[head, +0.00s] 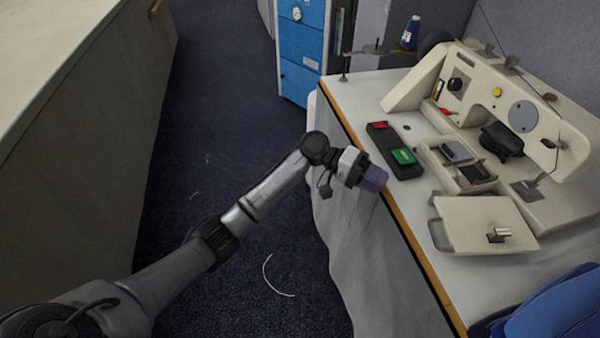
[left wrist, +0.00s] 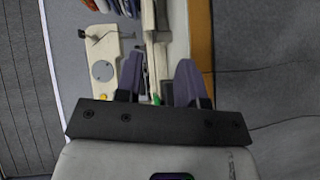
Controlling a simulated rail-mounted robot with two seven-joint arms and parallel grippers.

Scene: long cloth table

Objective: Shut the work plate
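The work plate (head: 480,226) is a flat cream panel on the near side of the cream sewing machine (head: 520,110). In the head view it sticks out from the machine over the white table, with a small metal piece on top and a grey loop at its left edge. My left gripper (head: 374,179) is at the table's left edge, left of the plate and apart from it. In the left wrist view its two purple fingers (left wrist: 160,80) stand apart with nothing held, so it is open. That view also shows the machine (left wrist: 101,48). My right gripper is not in view.
A black box with red and green buttons (head: 395,150) lies on the table (head: 350,95) just beyond my left gripper. A blue chair (head: 560,305) stands at the lower right. A blue cabinet (head: 302,55) is at the back.

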